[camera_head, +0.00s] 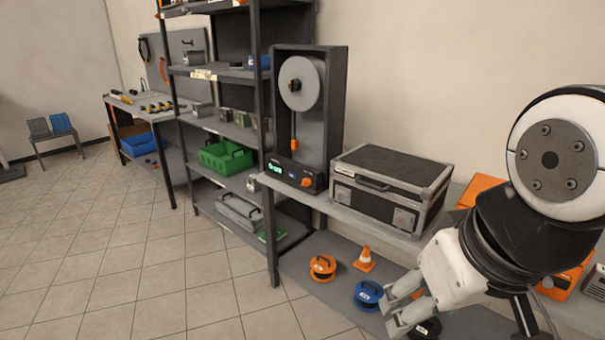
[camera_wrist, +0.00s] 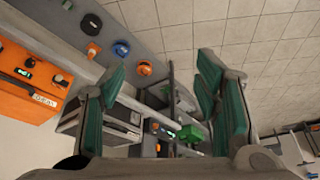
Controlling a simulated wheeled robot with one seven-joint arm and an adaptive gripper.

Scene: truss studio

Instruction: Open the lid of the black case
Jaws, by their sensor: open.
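The black case (camera_head: 390,170), with grey metal edges and corners, sits on the upper shelf of a low grey rack. Its lid lies closed, and a dark handle (camera_head: 372,184) and silvery latches (camera_head: 404,219) show on its front. My gripper (camera_head: 402,304) is open and empty, in front of and below the case, apart from it, with its fingers pointing down and left. In the wrist view my open gripper (camera_wrist: 160,72) shows green finger pads, and the case (camera_wrist: 122,122) appears beyond them, partly hidden by the left finger.
A dark machine with a grey disc (camera_head: 298,85) stands left of the case. Orange boxes (camera_head: 482,190) are to its right. The lower shelf holds an orange reel (camera_head: 322,267), a blue reel (camera_head: 368,295) and a cone (camera_head: 365,258). The tiled floor (camera_head: 140,265) at left is clear.

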